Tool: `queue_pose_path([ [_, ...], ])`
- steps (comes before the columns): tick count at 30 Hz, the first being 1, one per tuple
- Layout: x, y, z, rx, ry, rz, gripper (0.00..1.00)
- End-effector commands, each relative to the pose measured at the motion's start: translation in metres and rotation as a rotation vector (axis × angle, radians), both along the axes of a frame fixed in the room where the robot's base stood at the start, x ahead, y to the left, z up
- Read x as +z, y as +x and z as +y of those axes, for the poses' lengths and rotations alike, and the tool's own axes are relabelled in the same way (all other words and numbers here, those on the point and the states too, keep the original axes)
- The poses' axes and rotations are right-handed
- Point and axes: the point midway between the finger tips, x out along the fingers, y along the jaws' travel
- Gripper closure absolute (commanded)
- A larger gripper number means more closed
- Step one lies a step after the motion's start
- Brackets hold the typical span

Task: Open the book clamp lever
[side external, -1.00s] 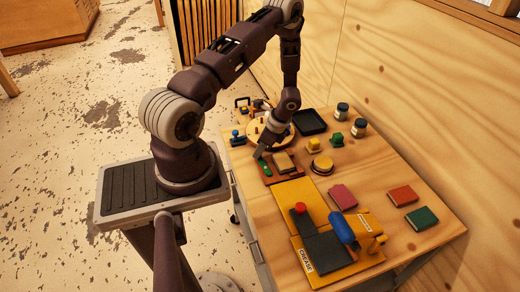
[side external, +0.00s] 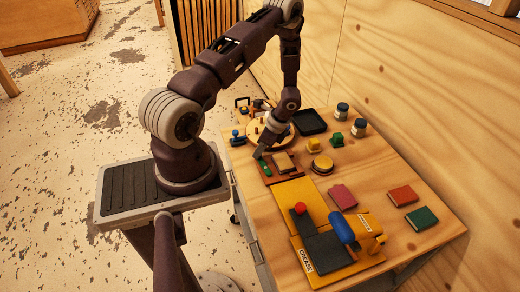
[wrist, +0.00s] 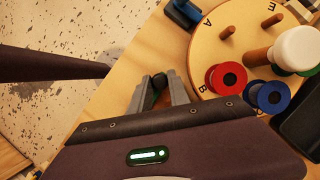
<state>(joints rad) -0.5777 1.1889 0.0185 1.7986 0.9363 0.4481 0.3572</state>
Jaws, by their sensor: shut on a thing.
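The book clamp is a reddish-brown base (side external: 270,179) with a tan block (side external: 284,161) on it, on the near left part of the table. Its green lever handle (side external: 262,164) is at the left side of the base, right under my gripper (side external: 261,153). In the wrist view, my gripper (wrist: 160,93) has a dark green handle end (wrist: 158,83) between its two grey fingers and is shut on it. The rest of the clamp is hidden behind the gripper body in the wrist view.
A round wooden board (wrist: 235,50) with pegs and red and blue spools stands close to the gripper. A yellow crease press (side external: 308,205) fills the front of the table. A black tray (side external: 310,121) and jars are behind. Small books lie at right.

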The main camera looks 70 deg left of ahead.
Motion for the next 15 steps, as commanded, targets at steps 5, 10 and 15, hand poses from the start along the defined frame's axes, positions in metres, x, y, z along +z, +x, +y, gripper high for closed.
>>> queue_pose_path([
  [5,0.0006,0.0001,-0.0001,0.0,0.001,0.001,1.0],
  [10,0.0006,0.0001,-0.0001,0.0,0.001,0.001,1.0],
  [15,0.0008,0.0065,-0.001,-0.115,0.001,0.0,1.0],
])
